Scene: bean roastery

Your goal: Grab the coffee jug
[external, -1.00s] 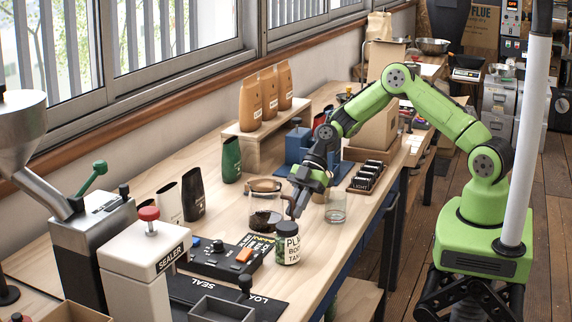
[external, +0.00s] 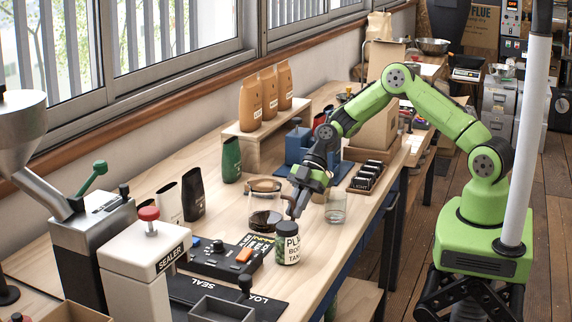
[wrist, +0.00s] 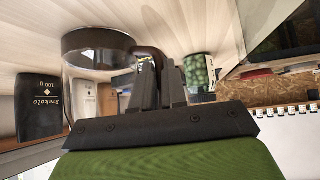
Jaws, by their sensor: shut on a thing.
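The coffee jug (external: 265,218) is a clear glass vessel with dark coffee in its lower part, on the wooden bench in the external view. My gripper (external: 293,213) is at its right side, pointing down. In the wrist view the jug (wrist: 95,42) appears upside down at upper left, its dark coffee near the bench. My gripper (wrist: 156,68) is shut on the dark handle (wrist: 149,52), which passes between the fingertips. The jug looks upright. I cannot tell whether its base still touches the bench.
A labelled dark-lidded jar (external: 288,244) stands close in front of my gripper. A clear glass (external: 336,208) stands just to its right. A control panel (external: 224,257) lies on the near side, and a brown oval item (external: 264,186) is behind the jug. Black pouches (external: 193,194) stand left.

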